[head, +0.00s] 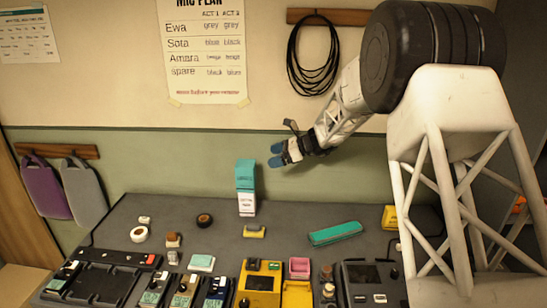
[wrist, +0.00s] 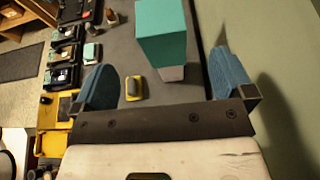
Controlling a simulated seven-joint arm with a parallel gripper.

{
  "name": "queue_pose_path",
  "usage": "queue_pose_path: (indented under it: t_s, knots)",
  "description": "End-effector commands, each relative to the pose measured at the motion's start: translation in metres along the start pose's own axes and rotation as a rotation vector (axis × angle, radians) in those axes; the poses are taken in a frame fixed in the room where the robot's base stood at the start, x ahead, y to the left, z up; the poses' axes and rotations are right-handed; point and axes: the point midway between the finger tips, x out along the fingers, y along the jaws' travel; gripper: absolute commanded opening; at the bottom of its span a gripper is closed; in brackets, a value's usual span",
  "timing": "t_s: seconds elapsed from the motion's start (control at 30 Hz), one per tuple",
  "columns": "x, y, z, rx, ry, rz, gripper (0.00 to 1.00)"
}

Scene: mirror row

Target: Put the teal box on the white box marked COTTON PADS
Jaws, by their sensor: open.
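The teal box (head: 246,175) stands upright on top of a white box (head: 247,204) near the back of the grey table. The white box has small print that I cannot read fully. The two look touching and roughly in line. My gripper (head: 276,155) is open and empty, to the right of the teal box and a little higher, apart from it. In the wrist view, the teal box (wrist: 162,32) is beyond the open fingers of my gripper (wrist: 165,82), and part of the white box (wrist: 171,73) shows below it.
A long teal case (head: 335,233) lies to the right, and a yellow-and-grey item (head: 254,231) lies in front of the white box. Devices line the front edge. The wall is close behind.

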Motion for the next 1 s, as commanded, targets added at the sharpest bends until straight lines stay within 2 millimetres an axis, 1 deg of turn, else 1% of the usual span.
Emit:
queue_pose_path:
  t_s: [0.67,0.77,0.87,0.97,1.0]
  knots:
    - [-0.001,0.002,0.001,-0.005,0.003,0.000,1.00]
    - [-0.004,0.007,0.004,-0.021,0.015,0.002,1.00]
    - [-0.011,0.017,0.009,-0.048,0.037,0.007,1.00]
    - [-0.021,0.034,0.016,-0.095,0.072,0.014,1.00]
    - [-0.025,0.042,0.019,-0.117,0.089,0.019,1.00]
